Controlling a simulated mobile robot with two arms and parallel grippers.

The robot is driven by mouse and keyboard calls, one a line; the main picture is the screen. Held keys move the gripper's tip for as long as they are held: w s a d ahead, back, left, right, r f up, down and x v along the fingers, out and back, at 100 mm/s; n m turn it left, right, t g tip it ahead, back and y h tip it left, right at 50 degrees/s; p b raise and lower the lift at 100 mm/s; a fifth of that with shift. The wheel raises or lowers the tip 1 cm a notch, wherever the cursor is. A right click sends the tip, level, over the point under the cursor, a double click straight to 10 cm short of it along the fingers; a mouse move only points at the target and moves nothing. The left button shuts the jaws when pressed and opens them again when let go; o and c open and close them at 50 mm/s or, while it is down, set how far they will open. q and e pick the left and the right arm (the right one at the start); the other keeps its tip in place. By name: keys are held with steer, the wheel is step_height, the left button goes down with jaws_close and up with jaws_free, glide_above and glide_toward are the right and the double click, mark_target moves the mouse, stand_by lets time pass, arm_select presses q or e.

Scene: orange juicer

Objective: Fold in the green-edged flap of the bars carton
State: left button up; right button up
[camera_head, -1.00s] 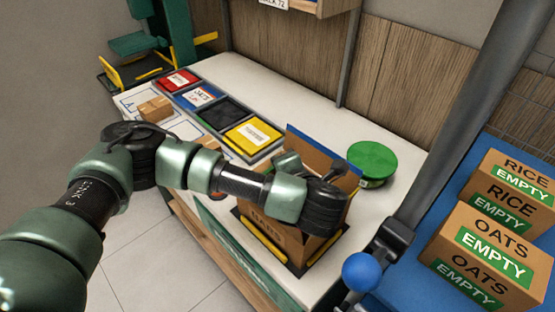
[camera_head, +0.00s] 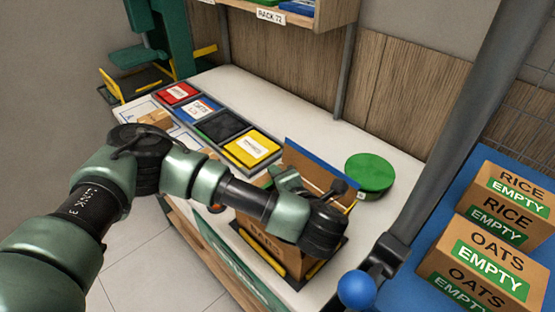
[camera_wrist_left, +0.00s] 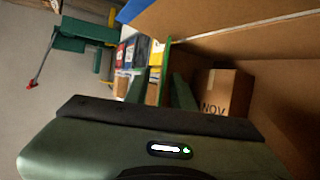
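The bars carton (camera_head: 262,252) stands open on the white table, partly hidden behind my left arm. Its blue-edged flap (camera_head: 312,165) stands up at the back. My left gripper (camera_head: 280,176) is at the carton's top, in front of that flap; its fingertips are hard to make out in the head view. In the left wrist view the gripper (camera_wrist_left: 160,92) has two fingers standing apart. A thin green edge (camera_wrist_left: 167,55), likely the green-edged flap seen edge-on, shows between and beyond them. I cannot tell if they touch it. My right gripper is not in view.
A green round object (camera_head: 370,172) stands behind the carton. Red, blue, black and yellow (camera_head: 250,148) bins line the table at left. Cartons marked EMPTY (camera_head: 485,265) stand on a blue surface at right. A grey post and a blue ball (camera_head: 357,289) are near the carton's right side.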

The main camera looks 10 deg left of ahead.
arm_select(q)
step_height(320, 180, up, 6)
steer(key=shift+w, duration=0.1)
step_height(320, 180, up, 14)
steer(key=b, duration=0.3)
steer(key=shift+b, duration=0.3)
steer(key=shift+f, duration=0.1)
